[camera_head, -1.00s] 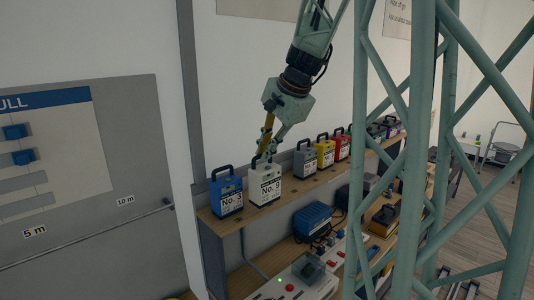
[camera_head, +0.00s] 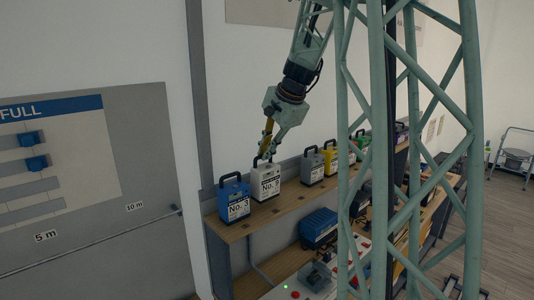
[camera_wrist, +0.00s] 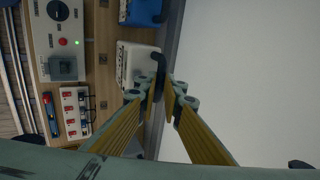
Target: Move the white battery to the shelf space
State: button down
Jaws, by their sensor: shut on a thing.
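The white battery (camera_head: 266,183) has a black top handle and a numbered label. It is upright at the wooden shelf (camera_head: 292,196), between a blue and a grey battery. My gripper (camera_head: 266,156) comes down from above and is shut on its handle. In the wrist view the white battery (camera_wrist: 132,66) lies beyond my gripper's fingertips (camera_wrist: 163,88), with its handle between them. Whether its base touches the shelf is hard to tell; it looks slightly raised or set back.
A blue battery (camera_head: 234,200) stands close on the left. A grey battery (camera_head: 312,167) and a yellow battery (camera_head: 330,158) stand to the right, with a small gap beside the white one. A blue box (camera_head: 318,228) and a control panel sit on the lower level. The wall is close behind.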

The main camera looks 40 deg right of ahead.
aim_at(263, 164)
jog(key=shift+w+d+r, duration=0.1)
jog(key=shift+w+d, duration=0.05)
jog(key=shift+w, duration=0.25)
jog(key=shift+w+d, duration=0.15)
jog(key=shift+w, duration=0.05)
jog(key=shift+f, duration=1.9)
jog(key=c, duration=2.7)
grip_release()
jog(key=shift+f, duration=0.1)
jog(key=shift+c, duration=0.2)
jog(key=v, duration=1.2)
